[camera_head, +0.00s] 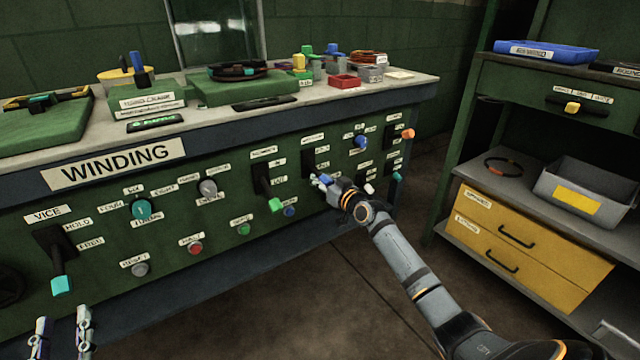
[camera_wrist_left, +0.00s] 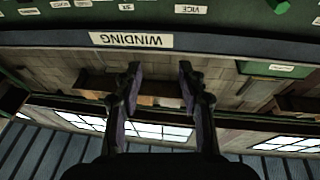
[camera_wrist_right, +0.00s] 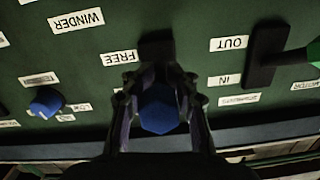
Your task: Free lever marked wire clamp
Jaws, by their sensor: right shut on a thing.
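The lever between the fingers of my right gripper (camera_wrist_right: 158,92) has a blue knob (camera_wrist_right: 158,112) and a black slotted plate (camera_wrist_right: 157,46). A label reading FREE (camera_wrist_right: 118,57) sits beside that plate. In the head view the plate (camera_head: 308,162) is on the green front panel, and my right gripper (camera_head: 328,183) is shut on the knob near the plate's lower part. The lever's name label is too small to read, and the fingers and knob hide part of the slot. My left gripper (camera_head: 62,335) is open and empty at the lower left, apart from the panel; its fingers (camera_wrist_left: 158,68) stand apart.
A green-tipped lever (camera_head: 272,202) is just left of the held one. A blue knob (camera_head: 361,142) and orange knob (camera_head: 407,133) are to the right. The vice lever (camera_head: 61,284) is at far left. A shelf with yellow drawers (camera_head: 530,240) stands right. Floor between is clear.

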